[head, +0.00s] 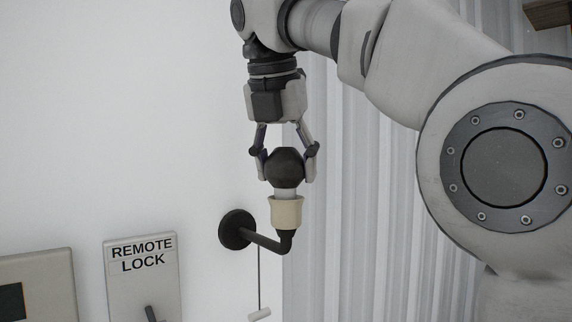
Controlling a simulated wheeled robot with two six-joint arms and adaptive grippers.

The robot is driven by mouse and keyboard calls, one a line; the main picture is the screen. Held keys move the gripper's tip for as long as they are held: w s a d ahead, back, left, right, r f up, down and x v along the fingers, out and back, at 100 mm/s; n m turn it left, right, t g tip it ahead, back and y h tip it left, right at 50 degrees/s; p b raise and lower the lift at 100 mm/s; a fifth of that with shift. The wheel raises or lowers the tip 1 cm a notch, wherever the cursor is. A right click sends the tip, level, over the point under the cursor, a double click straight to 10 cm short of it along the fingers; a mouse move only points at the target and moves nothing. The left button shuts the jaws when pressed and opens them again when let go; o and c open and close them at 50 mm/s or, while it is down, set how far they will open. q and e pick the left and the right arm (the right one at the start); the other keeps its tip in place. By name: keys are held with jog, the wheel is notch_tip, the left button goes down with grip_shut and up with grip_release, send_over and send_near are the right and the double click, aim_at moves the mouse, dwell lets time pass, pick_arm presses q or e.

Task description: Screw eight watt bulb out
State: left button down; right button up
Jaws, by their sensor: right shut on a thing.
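The bulb (285,166) is a dark round globe with a pale collar at its base. It stands upright in a cream socket (287,212) on a black wall arm with a round wall plate (236,229). My right gripper (286,174) points down from above and is shut on the bulb, one finger on each side of the globe. The bulb's thread is hidden, so I cannot tell how far it sits in the socket. My left gripper is not in view.
A pull cord with a pale handle (259,315) hangs below the lamp arm. A "REMOTE LOCK" panel (141,275) with a lever is on the white wall at lower left, beside a beige box (50,270). Corrugated cladding (345,200) stands behind my right arm.

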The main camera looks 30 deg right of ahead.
jog(key=shift+f+n+b, duration=0.2)
jog(key=shift+n+b, duration=0.2)
jog(key=shift+b, duration=0.15)
jog(key=shift+n+t+y+b, duration=0.45)
jog(key=shift+n+b, duration=0.3)
jog(key=shift+n, duration=0.45)
jog(key=shift+n+t+y+b, duration=0.25)
jog(key=shift+n+y+b, duration=0.15)
jog(key=shift+n, duration=0.6)
jog(key=shift+r+n, duration=0.2)
jog(key=shift+n, duration=0.2)
jog(key=o, duration=0.9)
jog(key=shift+o, duration=0.2)
